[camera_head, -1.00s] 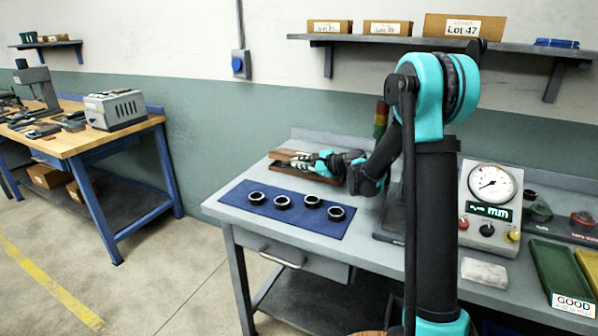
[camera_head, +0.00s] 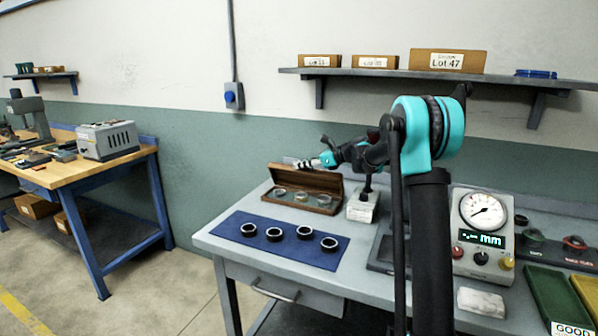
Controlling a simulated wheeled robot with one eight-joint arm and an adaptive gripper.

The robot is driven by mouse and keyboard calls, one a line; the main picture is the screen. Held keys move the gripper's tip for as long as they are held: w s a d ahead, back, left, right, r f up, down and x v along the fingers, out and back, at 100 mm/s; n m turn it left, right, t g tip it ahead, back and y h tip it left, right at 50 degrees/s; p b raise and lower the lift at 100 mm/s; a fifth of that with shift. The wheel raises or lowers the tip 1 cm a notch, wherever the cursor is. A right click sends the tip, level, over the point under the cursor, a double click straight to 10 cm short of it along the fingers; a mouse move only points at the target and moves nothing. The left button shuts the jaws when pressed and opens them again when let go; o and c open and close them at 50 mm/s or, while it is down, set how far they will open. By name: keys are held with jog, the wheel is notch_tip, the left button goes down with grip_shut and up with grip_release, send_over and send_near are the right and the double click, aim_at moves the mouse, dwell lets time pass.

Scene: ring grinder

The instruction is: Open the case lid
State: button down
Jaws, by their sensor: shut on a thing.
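The wooden case (camera_head: 325,211) stands at the back left of the grey workbench. Its brown lid (camera_head: 322,181) stands raised at the back, and several pale rings show inside the case. My gripper (camera_head: 298,163) is shut on the lid at its upper edge. The arm reaches in from the right above the case. The exact contact of the fingertips is too small to see clearly.
A blue mat (camera_head: 262,250) with several dark rings lies in front of the case. A small pale block-like stand (camera_head: 362,207) is right of it. The gauge box (camera_head: 482,235) and a green tray (camera_head: 556,296) are farther right. A shelf (camera_head: 420,76) hangs above.

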aim_at(303, 170)
jog(key=shift+w+d+r, duration=0.2)
jog(key=shift+w+r, duration=0.05)
jog(key=shift+w, duration=0.35)
jog(key=c, duration=1.9)
grip_release()
jog(key=shift+r, duration=0.15)
notch_tip(303, 170, up, 10)
jog(key=shift+f, duration=0.15)
